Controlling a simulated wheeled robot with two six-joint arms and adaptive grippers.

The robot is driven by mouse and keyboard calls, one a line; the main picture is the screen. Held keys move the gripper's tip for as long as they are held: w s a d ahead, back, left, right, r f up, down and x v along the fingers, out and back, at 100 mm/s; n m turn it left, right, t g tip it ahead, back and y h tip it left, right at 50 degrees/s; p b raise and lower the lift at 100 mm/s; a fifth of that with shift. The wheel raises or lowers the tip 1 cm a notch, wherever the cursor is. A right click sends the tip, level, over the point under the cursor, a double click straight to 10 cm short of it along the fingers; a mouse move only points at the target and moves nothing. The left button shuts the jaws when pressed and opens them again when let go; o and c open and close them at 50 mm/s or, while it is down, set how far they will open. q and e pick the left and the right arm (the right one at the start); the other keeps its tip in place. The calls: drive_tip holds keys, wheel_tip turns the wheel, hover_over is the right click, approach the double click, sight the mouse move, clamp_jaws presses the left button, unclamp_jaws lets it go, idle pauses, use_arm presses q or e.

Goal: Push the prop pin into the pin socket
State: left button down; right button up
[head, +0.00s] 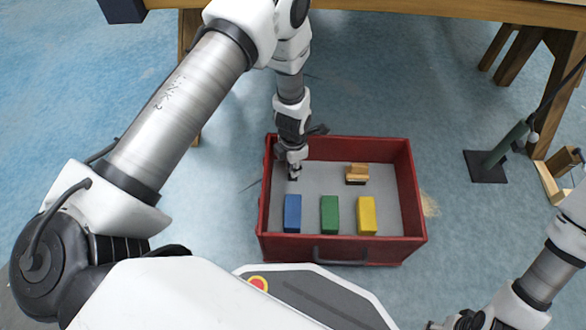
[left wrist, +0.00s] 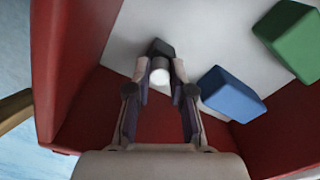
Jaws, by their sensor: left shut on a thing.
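My left gripper (head: 293,175) reaches down inside the red box, near its back left corner. In the left wrist view its fingers (left wrist: 160,75) are shut on a small pin-like piece (left wrist: 160,64) with a pale round end and a dark part beyond. It may be the prop pin; its full shape is hidden by the fingers. It is low over the grey box floor; I cannot tell whether it touches it. I cannot make out a pin socket. My right gripper (head: 468,321) shows only partly at the bottom edge, outside the box, its fingers unclear.
The red box (head: 409,190) holds blue (head: 292,213), green (head: 329,214) and yellow (head: 366,215) blocks and a wooden brush-like piece (head: 357,172). A green post on a dark base (head: 485,167) stands at right. A wooden table edge (head: 430,9) runs across the back.

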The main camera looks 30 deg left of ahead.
use_arm(q)
drive_tip(key=shift+r+p, duration=0.6)
drive_tip(key=shift+r+p, duration=1.8)
drive_tip(key=shift+p, duration=0.05)
drive_tip(key=shift+f, duration=0.15)
drive_tip(key=shift+f, duration=0.35)
drive_tip(key=shift+r, duration=0.1)
